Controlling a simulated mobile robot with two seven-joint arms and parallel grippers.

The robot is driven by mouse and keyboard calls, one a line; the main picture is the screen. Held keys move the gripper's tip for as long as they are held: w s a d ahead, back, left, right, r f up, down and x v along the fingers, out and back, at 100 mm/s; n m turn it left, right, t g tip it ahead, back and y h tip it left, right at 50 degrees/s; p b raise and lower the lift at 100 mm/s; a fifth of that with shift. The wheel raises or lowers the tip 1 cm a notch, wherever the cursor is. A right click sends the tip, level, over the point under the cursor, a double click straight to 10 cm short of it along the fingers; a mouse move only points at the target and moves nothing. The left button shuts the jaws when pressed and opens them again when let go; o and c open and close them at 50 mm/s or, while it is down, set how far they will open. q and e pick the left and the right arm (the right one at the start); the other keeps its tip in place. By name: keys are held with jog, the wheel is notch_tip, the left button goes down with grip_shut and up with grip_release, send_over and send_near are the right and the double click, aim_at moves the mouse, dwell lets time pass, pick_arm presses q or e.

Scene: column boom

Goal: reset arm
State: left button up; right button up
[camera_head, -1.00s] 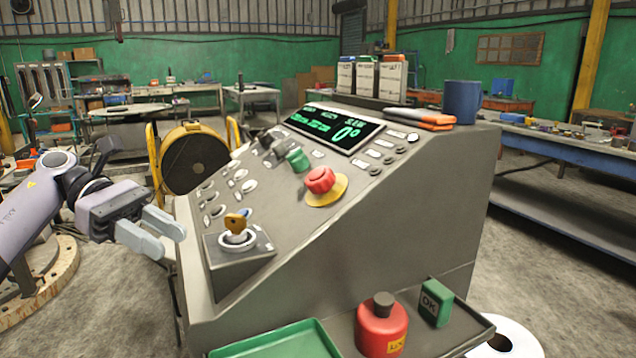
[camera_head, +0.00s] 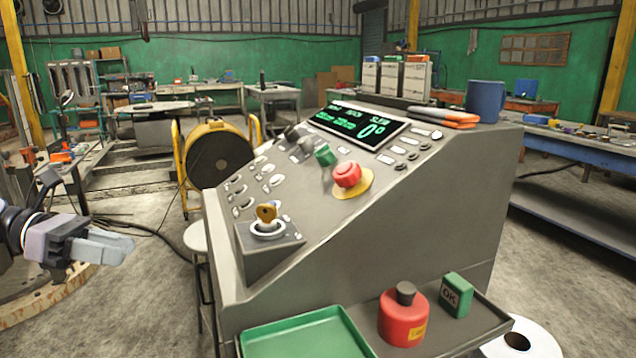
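My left gripper (camera_head: 108,246) is at the left edge of the head view, in the air to the left of the grey control console (camera_head: 430,220). It is apart from the console and nothing shows in it. Its two fingers lie almost in line from this angle, so I cannot tell how far apart they are. My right gripper is not in view. The console carries a key (camera_head: 266,213) in a key switch, a red mushroom button (camera_head: 347,175) on a yellow disc, a green knob (camera_head: 325,155) and a lit display (camera_head: 356,126).
On the console top stand white boxes (camera_head: 392,77), a blue mug (camera_head: 486,101) and an orange-and-grey item (camera_head: 443,117). A shelf in front holds a green tray (camera_head: 305,335), a red canister (camera_head: 403,318) and a green OK block (camera_head: 456,294). A stool (camera_head: 196,237) stands left of the console.

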pick_arm(q)
jog(key=s+d+f+n+t+y, duration=0.15)
jog(key=f+n+t, duration=0.35)
jog(key=f+n, duration=0.5)
jog(key=s+d+f+n+t+y, duration=0.1)
jog(key=d+f+n+t+y, duration=0.1)
jog(key=f+n+t, duration=0.8)
jog(key=s+a+f+n+g+y, duration=0.1)
jog(key=s+f+n+g+y, duration=0.35)
jog(key=s+f+n, duration=0.4)
jog(key=s+a+f+n+g+y, duration=0.2)
jog(key=s+f+n+g+y, duration=0.3)
jog(key=s+n, duration=0.55)
jog(key=d+f+n+t+h, duration=0.2)
jog(key=d+n, duration=0.6)
jog(key=d, duration=0.7)
notch_tip(320, 180, up, 9)
jog(key=s+p, duration=0.1)
jog(key=p, duration=1)
jog(key=shift+s+a+f+y+p, duration=0.2)
jog(key=shift+y+p, duration=0.1)
jog(key=shift+y, duration=0.1)
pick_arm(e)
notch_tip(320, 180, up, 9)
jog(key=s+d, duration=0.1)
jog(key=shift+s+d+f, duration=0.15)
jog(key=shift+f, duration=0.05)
